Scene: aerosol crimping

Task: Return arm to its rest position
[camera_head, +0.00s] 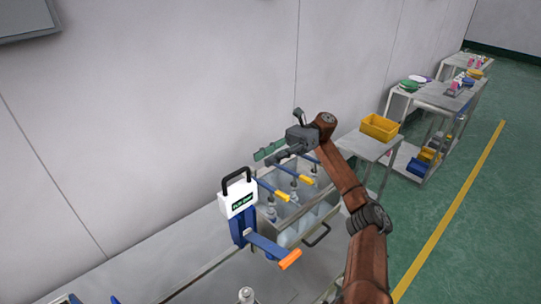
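My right arm comes in from the lower right, and its dark grey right gripper (286,151) is raised over the back of the workbench, pointing left. A green bar lies at its fingertips; I cannot tell whether it is held or only behind them. The finger opening is too small to make out. A crimping device with a white head (238,199), black top handle and blue stand is in front of and to the left of the gripper. Its lever has an orange grip (290,259). My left gripper is not in view.
Below the gripper are blue levers with yellow grips (281,196), several bottles and a grey bin with a black handle (316,237). A yellow crate (379,127) stands on a side table to the right. A wall is close behind; green floor lies open at right.

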